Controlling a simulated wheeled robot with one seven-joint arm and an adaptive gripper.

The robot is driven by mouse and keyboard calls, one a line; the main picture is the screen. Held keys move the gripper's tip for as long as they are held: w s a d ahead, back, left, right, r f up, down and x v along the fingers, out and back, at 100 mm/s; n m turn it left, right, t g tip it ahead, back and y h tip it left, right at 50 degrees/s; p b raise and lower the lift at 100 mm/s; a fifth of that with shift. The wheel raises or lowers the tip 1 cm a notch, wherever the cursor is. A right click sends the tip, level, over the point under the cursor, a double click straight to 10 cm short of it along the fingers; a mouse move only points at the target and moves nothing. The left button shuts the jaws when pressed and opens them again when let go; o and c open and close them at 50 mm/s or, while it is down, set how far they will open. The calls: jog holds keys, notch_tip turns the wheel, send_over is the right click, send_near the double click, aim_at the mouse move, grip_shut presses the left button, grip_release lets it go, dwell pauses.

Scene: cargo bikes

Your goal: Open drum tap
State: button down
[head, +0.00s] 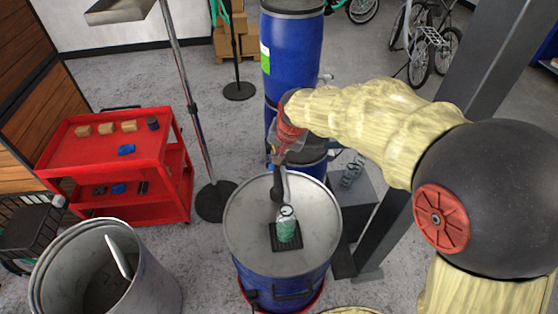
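Blue drums (291,50) stand stacked at the back, with a green and white label on the upper one. A small grey fitting (325,78) shows at the right side of the upper drum; I cannot tell whether it is the tap. My arm reaches in from the right in front of the stack. My gripper (277,192) points down, dark, over the lid of the nearer blue drum (252,228). Its fingers are too small and dark to tell open from shut. A clear bottle with green contents (287,228) stands upright below it on a black mat (273,237).
A red cart (120,208) with small blocks stands at left. A grey open bin (60,262) is at front left. A thin pole on a round base (216,201) stands between the cart and drum. A dark grey pillar (497,50) rises at right, with bicycles behind.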

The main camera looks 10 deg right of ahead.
jog(key=s+f+t+b, duration=0.5)
jog(key=t+b, duration=0.1)
jog(key=b, duration=1.7)
jog(key=shift+f, duration=0.25)
jog(key=shift+s+b, duration=0.1)
jog(key=shift+b, duration=0.4)
